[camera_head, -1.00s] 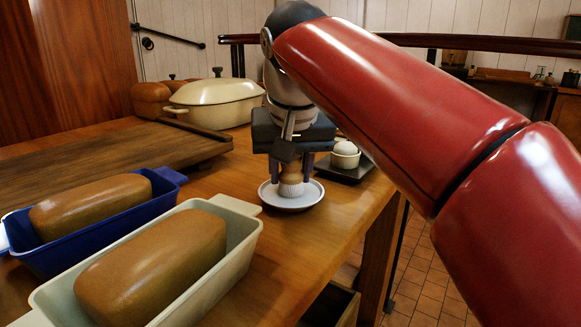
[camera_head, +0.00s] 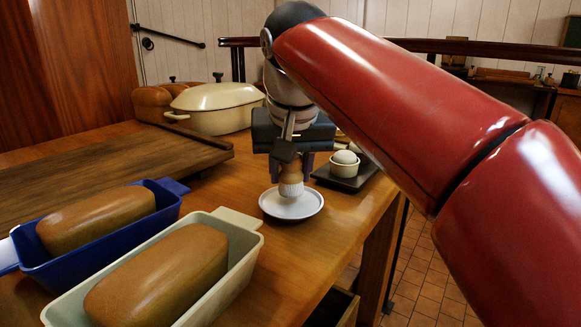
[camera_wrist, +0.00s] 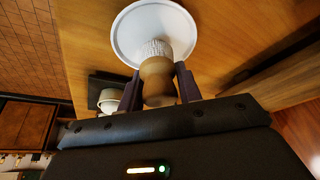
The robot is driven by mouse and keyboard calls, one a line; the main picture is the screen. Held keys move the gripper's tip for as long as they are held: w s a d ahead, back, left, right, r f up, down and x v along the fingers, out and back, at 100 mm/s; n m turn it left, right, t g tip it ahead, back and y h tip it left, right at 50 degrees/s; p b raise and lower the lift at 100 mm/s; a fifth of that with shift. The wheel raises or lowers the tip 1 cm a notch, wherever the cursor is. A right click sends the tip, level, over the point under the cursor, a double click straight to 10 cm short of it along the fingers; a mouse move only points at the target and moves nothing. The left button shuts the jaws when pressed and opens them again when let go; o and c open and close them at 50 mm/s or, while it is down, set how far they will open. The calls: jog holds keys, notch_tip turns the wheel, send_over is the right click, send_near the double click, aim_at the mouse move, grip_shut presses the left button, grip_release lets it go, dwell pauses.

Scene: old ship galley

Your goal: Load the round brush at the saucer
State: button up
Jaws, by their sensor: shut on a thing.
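The round brush has a wooden handle and pale bristles (camera_head: 291,189). My gripper (camera_head: 290,172) is shut on its handle and holds it upright, bristles down, over the white saucer (camera_head: 273,205). In the wrist view the wooden handle (camera_wrist: 157,80) sits between the two dark fingers, with the bristles (camera_wrist: 156,48) in front of the saucer (camera_wrist: 128,33). The bristles appear at or just above the saucer's surface; I cannot tell whether they touch. The saucer lies flat on the wooden table.
A dark tray (camera_head: 350,184) with a small cream cup (camera_head: 344,167) holding a white ball-like thing stands behind the saucer, to the right. Blue (camera_head: 170,208) and pale green (camera_head: 248,243) loaf tins with loaves stand at left front. A cream lidded pot (camera_head: 215,103) stands behind.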

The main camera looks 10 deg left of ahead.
jog(key=shift+r+p, duration=0.75)
jog(key=shift+r, duration=1.75)
